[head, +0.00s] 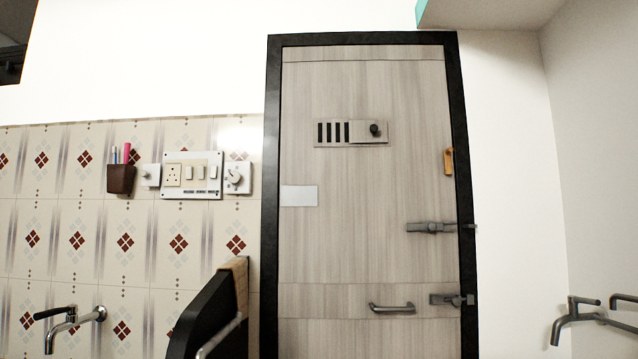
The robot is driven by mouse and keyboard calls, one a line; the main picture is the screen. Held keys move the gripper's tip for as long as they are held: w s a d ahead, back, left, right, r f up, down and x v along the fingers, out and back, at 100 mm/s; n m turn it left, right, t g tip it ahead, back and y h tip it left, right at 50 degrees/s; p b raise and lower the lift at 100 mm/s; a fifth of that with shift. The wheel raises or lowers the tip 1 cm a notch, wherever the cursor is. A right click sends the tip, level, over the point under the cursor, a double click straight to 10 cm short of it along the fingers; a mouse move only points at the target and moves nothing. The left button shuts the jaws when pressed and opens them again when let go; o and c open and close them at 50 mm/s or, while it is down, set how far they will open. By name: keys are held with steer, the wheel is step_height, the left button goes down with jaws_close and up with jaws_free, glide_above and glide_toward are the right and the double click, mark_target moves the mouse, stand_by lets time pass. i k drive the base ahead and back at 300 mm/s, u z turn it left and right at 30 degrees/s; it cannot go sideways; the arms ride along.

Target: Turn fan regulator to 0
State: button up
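The fan regulator (237,178) is a white square plate with a round white knob, mounted on the tiled wall just left of the door frame. It sits at the right end of a white switchboard (192,175) with a socket and several switches. The knob's markings are too small to read, so its setting cannot be told. My gripper does not show in the head view.
A small white box (150,175) and a brown pen holder (121,179) are left of the switchboard. A wooden door (365,230) with a black frame is to the right. A dark panel with a cloth (233,280) stands below the regulator. Taps (70,318) are at lower left and right.

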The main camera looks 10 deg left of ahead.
mark_target(234, 177)
steer(key=z, duration=0.85)
steer(key=k, duration=0.85)
steer(key=u, duration=1.2)
steer(key=i, duration=0.5)
steer(key=z, duration=0.05)
